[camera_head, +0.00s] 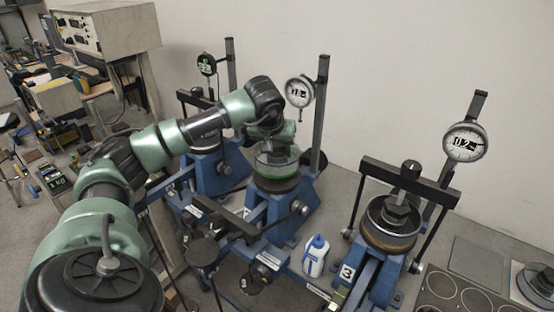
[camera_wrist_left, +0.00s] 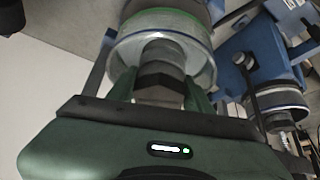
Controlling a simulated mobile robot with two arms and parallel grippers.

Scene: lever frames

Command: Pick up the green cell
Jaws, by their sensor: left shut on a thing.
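The green cell (camera_head: 277,163) is a clear round cell with a green band, at the middle frame's platform in the head view. In the left wrist view the cell (camera_wrist_left: 165,38) fills the top middle, with its metal stem and dark nut toward me. My left gripper (camera_wrist_left: 162,88) is shut on that stem, one finger on each side. In the head view the left gripper (camera_head: 272,138) is right above the cell and partly hides its top. I cannot tell whether the cell's base touches the platform. My right gripper is not in view.
Blue lever frames with dial gauges (camera_head: 299,92) stand along the wall. The right frame holds another cell (camera_head: 390,222) under a dark crossbar. A white and blue bottle (camera_head: 316,256) stands between frames. A tray with round recesses (camera_head: 455,293) is at lower right.

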